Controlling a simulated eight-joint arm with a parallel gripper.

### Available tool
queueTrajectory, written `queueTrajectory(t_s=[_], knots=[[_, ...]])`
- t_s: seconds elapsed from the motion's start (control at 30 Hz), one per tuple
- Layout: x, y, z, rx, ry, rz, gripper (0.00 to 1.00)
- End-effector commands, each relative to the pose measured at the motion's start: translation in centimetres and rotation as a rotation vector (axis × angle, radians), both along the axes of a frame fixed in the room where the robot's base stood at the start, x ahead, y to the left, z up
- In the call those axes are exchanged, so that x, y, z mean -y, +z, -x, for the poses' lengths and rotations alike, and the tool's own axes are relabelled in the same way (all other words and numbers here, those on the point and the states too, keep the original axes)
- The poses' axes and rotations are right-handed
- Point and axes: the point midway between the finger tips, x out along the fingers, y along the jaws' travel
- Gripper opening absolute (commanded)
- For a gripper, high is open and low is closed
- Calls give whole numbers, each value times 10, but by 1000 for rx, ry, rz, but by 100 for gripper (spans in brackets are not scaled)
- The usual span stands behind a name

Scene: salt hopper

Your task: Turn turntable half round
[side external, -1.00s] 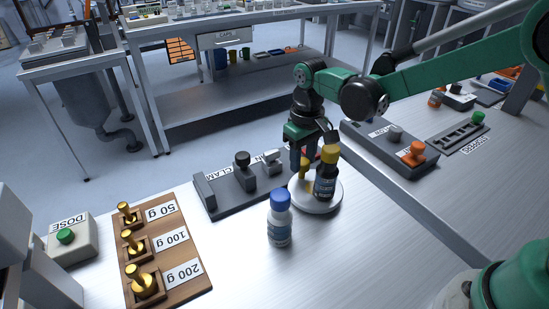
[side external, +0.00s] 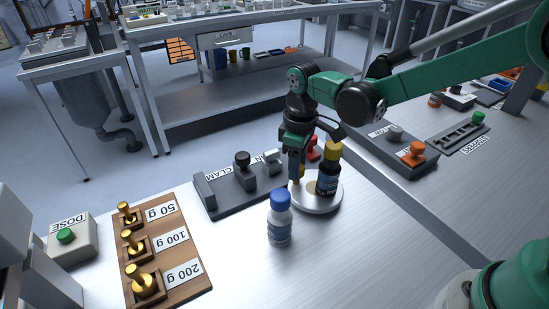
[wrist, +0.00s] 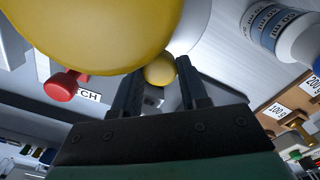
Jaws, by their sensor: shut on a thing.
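The turntable (side external: 318,205) is a round, pale disc on the bench in the side external view. A dark bottle with a yellow cap (side external: 329,172) stands upright on its right part. A yellow peg with a round knob (wrist: 160,70) stands on its left part. My gripper (side external: 297,168) points down over the left part, with its fingers on either side of the peg, shut on it. In the wrist view the bottle's yellow cap (wrist: 95,30) fills the upper left, close to my fingers. The peg's lower part is mostly hidden.
A white bottle with a blue cap (side external: 280,218) stands just in front of the turntable. A dark clamp block (side external: 225,190) lies to its left, and a red knob (wrist: 65,86) is close behind. Brass weights sit in a wooden rack (side external: 165,255). Bench at front right is clear.

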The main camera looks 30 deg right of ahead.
Motion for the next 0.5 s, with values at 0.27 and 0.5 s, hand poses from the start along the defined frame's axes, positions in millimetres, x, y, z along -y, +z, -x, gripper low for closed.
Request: queueTrajectory(t_s=[0.27,0.5], knots=[[-4,0,4,-3,138,0,0],[-7,0,8,-3,259,0,0]])
